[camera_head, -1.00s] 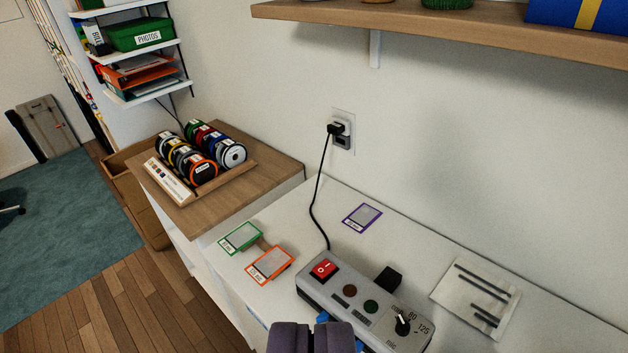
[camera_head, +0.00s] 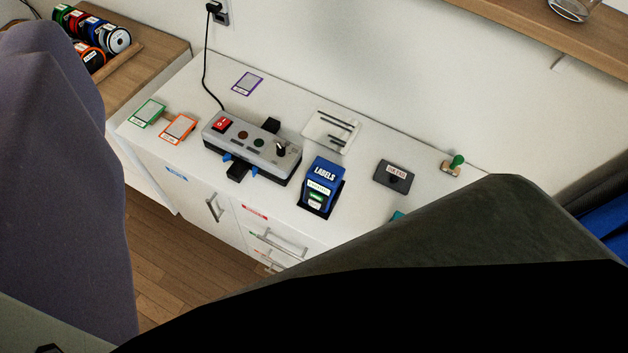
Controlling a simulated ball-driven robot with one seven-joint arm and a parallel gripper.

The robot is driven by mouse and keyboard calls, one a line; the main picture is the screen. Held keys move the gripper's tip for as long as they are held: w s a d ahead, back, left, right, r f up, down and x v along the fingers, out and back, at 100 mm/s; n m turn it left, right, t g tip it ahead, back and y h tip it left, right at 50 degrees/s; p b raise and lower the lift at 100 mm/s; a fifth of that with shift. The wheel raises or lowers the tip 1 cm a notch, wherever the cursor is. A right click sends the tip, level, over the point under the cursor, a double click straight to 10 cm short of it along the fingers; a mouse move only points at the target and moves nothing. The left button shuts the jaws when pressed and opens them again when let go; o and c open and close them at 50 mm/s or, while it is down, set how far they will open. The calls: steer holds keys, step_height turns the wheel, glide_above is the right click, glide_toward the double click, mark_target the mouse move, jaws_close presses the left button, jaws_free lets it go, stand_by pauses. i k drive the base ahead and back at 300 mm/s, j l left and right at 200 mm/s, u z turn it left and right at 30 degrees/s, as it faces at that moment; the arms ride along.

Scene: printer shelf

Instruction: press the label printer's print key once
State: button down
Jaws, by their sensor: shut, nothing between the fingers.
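The label printer (camera_head: 325,173) is a blue unit marked LABELS, standing near the front edge of the white cabinet top, right of the grey heater-like box. Its sloped front carries a pale label strip and a small green key (camera_head: 315,197); the lettering on the key is too small to read. My gripper's fingertips do not show.
A grey control box (camera_head: 252,149) with a red switch (camera_head: 222,124) stands left of the printer. A dark labelled block (camera_head: 394,176) and a green-handled stamp (camera_head: 454,164) stand to the right. A wooden shelf (camera_head: 540,35) overhangs at upper right.

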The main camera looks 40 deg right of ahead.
mark_target(315, 195)
steer(key=k+j+z, duration=0.35)
steer(key=k, duration=0.15)
steer(key=k+z, duration=0.4)
steer(key=k, duration=0.15)
